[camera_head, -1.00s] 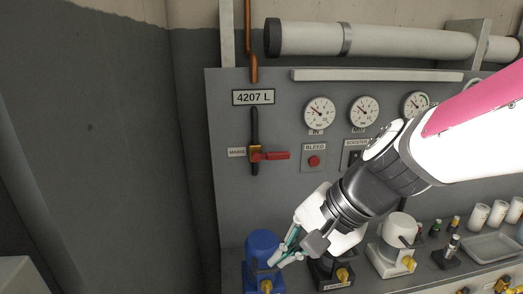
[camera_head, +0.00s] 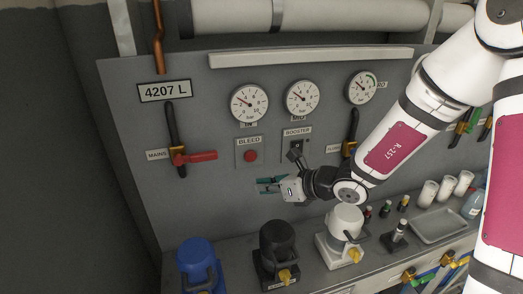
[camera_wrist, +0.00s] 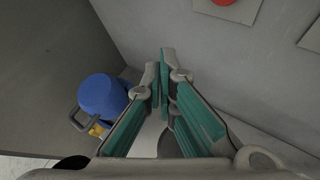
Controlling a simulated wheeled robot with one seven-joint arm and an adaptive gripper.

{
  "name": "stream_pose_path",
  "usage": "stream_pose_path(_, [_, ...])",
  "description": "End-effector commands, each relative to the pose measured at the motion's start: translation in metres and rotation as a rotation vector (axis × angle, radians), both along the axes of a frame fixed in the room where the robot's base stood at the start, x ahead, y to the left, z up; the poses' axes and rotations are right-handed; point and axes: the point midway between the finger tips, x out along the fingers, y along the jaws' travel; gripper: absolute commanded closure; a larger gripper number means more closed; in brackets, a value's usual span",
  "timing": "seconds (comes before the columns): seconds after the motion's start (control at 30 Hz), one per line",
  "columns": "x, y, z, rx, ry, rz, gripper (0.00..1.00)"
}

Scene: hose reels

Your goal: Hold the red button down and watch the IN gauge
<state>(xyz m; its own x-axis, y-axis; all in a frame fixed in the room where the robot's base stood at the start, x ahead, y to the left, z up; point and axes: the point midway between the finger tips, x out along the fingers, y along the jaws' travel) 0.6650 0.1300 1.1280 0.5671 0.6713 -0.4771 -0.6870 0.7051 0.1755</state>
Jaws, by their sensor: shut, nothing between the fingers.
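The red button (camera_head: 250,156) sits on a square plate under the BLEED label (camera_head: 249,141) on the grey panel. Its lower edge also shows at the top of the wrist view (camera_wrist: 224,2). The IN gauge (camera_head: 249,103) is a round white dial above it, its label partly visible below; its needle points to the upper left. My gripper (camera_head: 262,186) is shut and empty, with teal fingers, just below the button in the head view. The fingertips (camera_wrist: 163,62) do not overlap the button in the wrist view, and seem apart from it.
A red-handled MAINS valve (camera_head: 192,157) is left of the button, and the BOOSTER switch (camera_head: 296,150) is right. A blue reel (camera_head: 197,257), a black reel (camera_head: 276,245) and a white reel (camera_head: 346,220) stand on the bench below. A grey tray (camera_head: 438,226) lies farther right.

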Motion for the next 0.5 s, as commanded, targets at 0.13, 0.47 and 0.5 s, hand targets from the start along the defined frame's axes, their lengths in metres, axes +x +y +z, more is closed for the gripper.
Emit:
stream_pose_path(0.13, [0.0018,-0.0021,-0.0029,0.02,0.022,-0.029,1.0])
stream_pose_path(0.47, [0.0031,-0.002,-0.0032,0.02,0.021,-0.029,1.0])
stream_pose_path(0.5, [0.0044,-0.0018,-0.0034,0.019,0.02,-0.028,1.0])
